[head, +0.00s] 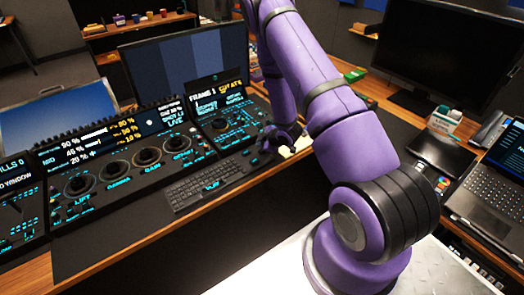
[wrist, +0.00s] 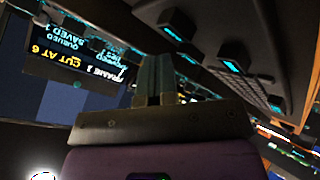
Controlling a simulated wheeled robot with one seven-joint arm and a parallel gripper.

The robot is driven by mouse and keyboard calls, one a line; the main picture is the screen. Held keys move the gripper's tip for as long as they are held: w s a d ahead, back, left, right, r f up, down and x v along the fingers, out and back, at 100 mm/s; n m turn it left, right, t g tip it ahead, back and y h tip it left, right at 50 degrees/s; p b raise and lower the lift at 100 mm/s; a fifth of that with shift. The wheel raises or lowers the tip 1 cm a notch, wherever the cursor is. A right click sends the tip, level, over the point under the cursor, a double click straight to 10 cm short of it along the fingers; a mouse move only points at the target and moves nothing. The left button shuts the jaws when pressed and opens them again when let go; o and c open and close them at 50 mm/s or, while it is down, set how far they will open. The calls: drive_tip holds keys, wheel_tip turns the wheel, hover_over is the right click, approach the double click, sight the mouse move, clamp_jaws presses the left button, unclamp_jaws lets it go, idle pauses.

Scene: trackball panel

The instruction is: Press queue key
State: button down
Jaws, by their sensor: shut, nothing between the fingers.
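My gripper (head: 284,138) is at the right end of the black control panel, low over its right-hand module (head: 222,122). In the wrist view my gripper (wrist: 155,65) has its fingers together and empty, pointing at the panel. Dark raised keys with cyan labels stand close by there, one ahead and right of the fingertips (wrist: 178,24) and another farther right (wrist: 232,58). I cannot read which key is the queue key, nor tell whether the fingertips touch a key. The module's display (wrist: 75,60) shows upside down and reads "FRAME 1", "CUT AT 6", "QUEUED" and "SAVED".
Several trackballs with rings (head: 113,168) fill the panel to the left. A keyboard (head: 212,184) lies in front of it. A large monitor (head: 190,68) stands behind. A laptop (head: 490,195) and a white box (head: 444,120) are on the right. My arm crosses the middle.

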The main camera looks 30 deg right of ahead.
drive_tip(key=shift+r, duration=2.45)
drive_tip(key=shift+r, duration=0.2)
drive_tip(key=s+a+r+m+h, duration=0.1)
drive_tip(key=r+m, duration=0.1)
drive_tip(key=r, duration=0.7)
drive_tip(key=s+a+r+m+g+h, duration=0.1)
drive_tip(key=r+m+h, duration=0.1)
drive_tip(key=r, duration=0.8)
drive_tip(key=s+a+r+m+h, duration=0.1)
drive_tip(key=r+m, duration=0.1)
drive_tip(key=r, duration=0.7)
drive_tip(key=s+a+r+m+g, duration=0.1)
drive_tip(key=s+a+r+m, duration=0.3)
drive_tip(key=s+r, duration=0.75)
drive_tip(key=s+a+r+m+g+y, duration=0.1)
drive_tip(key=s+a, duration=0.3)
drive_tip(key=s, duration=0.5)
drive_tip(key=s+a+r, duration=0.4)
drive_tip(key=s, duration=0.6)
drive_tip(key=shift+s+r+m+g+y, duration=0.15)
drive_tip(key=shift+s+m+g+y, duration=0.1)
drive_tip(key=shift+m+g+y, duration=0.15)
